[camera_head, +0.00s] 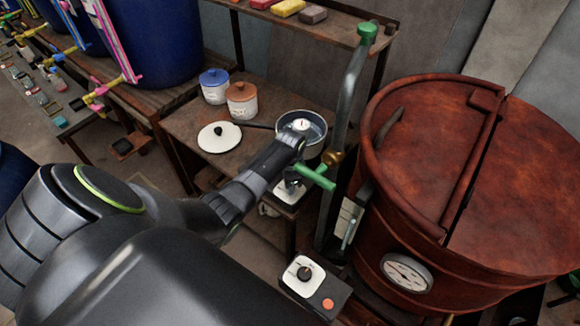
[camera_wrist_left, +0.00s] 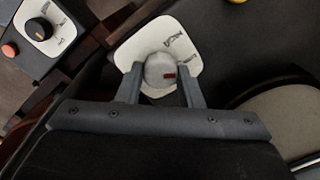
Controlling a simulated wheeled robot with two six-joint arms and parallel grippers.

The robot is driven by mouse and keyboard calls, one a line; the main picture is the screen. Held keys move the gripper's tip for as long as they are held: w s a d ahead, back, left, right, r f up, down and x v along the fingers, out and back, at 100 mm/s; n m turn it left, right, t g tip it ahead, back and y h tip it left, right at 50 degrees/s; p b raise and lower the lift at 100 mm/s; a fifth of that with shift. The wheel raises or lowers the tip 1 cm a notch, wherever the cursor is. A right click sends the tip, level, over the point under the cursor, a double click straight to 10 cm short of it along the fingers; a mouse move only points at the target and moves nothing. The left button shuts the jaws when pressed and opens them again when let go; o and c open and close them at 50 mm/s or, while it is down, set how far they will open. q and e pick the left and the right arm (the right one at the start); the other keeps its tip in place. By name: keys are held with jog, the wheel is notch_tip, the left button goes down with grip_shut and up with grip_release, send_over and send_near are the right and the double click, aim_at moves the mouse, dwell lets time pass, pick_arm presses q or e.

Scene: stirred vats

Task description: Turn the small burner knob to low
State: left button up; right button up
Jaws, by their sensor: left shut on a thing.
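The small burner knob (camera_wrist_left: 158,72) is a round grey knob with a red mark on its right side in the left wrist view. It sits on a white plate (camera_wrist_left: 124,54) with small dark lettering that I cannot read clearly. My left gripper (camera_wrist_left: 160,88) has one finger on each side of the knob and is shut on it. In the head view the white plate (camera_head: 287,194) shows at the table's front, below the pan; my wrist and gripper (camera_head: 290,182) hide most of the knob there. My right gripper is in neither view.
A pan (camera_head: 316,133) stands behind my left gripper, beside a white lid (camera_head: 219,137) and two jars (camera_head: 242,101). A green-handled pipe (camera_head: 328,215) and a large rust-red vat (camera_head: 400,215) stand close right. A second control box (camera_head: 317,287) has a black knob and red button.

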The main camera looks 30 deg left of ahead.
pick_arm(q)
jog(key=o, duration=1)
jog(key=shift+r, duration=0.1)
jog(key=r, duration=1.7)
jog(key=shift+s+d+r, duration=0.1)
jog(key=shift+s+d, duration=0.1)
